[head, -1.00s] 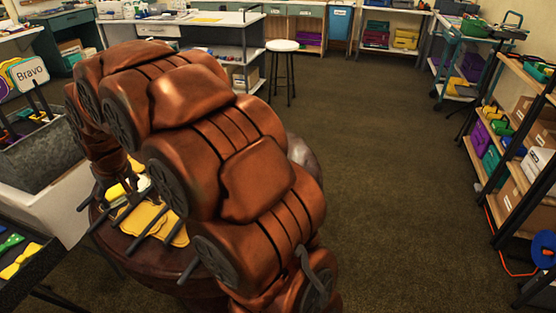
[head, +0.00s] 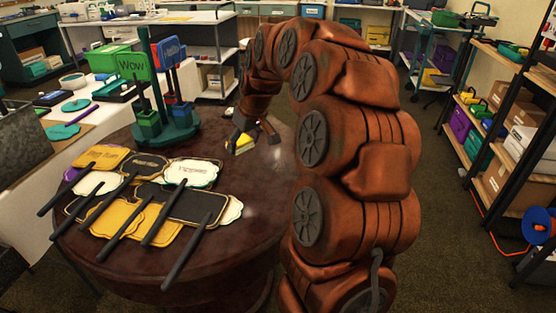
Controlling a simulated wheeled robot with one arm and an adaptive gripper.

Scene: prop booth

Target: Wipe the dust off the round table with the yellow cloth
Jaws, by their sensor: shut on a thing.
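The round table (head: 262,203) has a dark red-brown, glossy top and stands left of my arm. Pale, dust-like patches show on its bare right part; I cannot tell dust from shine there. My gripper (head: 242,138) is low at the table's far right part, shut on the yellow cloth (head: 241,146). Only a small yellow piece of the cloth shows under the fingers. I cannot tell whether it touches the tabletop.
Several sign paddles (head: 190,172) with dark sticks cover the table's left part. A green stand (head: 179,136) with signs, including a green "Wow" sign (head: 132,66), stands at the back. The tabletop's right part is clear. Shelves (head: 500,150) stand at the right.

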